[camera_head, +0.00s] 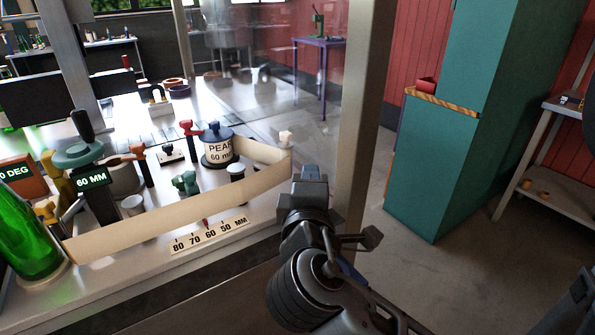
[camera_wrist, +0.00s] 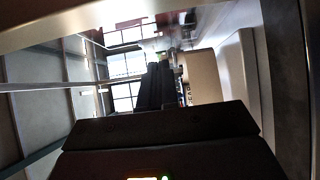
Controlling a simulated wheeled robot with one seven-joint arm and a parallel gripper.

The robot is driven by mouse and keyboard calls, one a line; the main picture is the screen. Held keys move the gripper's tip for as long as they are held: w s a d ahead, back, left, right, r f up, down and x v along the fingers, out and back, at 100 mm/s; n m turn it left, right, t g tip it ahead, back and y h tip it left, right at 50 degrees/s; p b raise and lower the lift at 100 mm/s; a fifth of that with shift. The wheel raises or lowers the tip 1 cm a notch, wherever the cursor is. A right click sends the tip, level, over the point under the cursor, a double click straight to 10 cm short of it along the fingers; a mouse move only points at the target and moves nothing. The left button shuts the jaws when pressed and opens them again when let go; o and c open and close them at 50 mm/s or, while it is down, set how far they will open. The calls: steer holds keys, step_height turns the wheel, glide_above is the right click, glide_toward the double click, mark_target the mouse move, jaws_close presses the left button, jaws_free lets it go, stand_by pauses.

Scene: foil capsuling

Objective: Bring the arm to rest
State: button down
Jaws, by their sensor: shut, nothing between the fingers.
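My gripper (camera_head: 312,173) is at the front right corner of the workbench, beside the end of a curved tan strip (camera_head: 160,228). Its fingers are small and dark here and look shut with nothing held. I cannot tell whether it touches the strip. In the wrist view the dark gripper (camera_wrist: 155,88) points past a tan panel toward bright windows. My arm reaches up to it from the lower right of the head view.
A metal post (camera_head: 358,110) stands close behind my gripper. On the bench are a green bottle (camera_head: 28,230), a 60 MM press (camera_head: 88,165) and a PEAR-labelled pot (camera_head: 218,148). A teal cabinet (camera_head: 435,170) stands right, with open floor before it.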

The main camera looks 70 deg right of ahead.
steer(key=shift+s+a, duration=0.4)
steer(key=shift+s, duration=0.15)
steer(key=s+a+f+n+t+y, duration=0.35)
steer(key=a+f+t+y, duration=0.35)
steer(key=a+f+y, duration=0.6)
steer(key=s+a+r+m+t+y, duration=0.2)
steer(key=s+a+m+y, duration=0.2)
steer(key=s+a+m, duration=0.3)
steer(key=s+a, duration=0.1)
steer(key=s, duration=0.3)
steer(key=shift+r, duration=0.2)
steer(key=shift+a, duration=0.1)
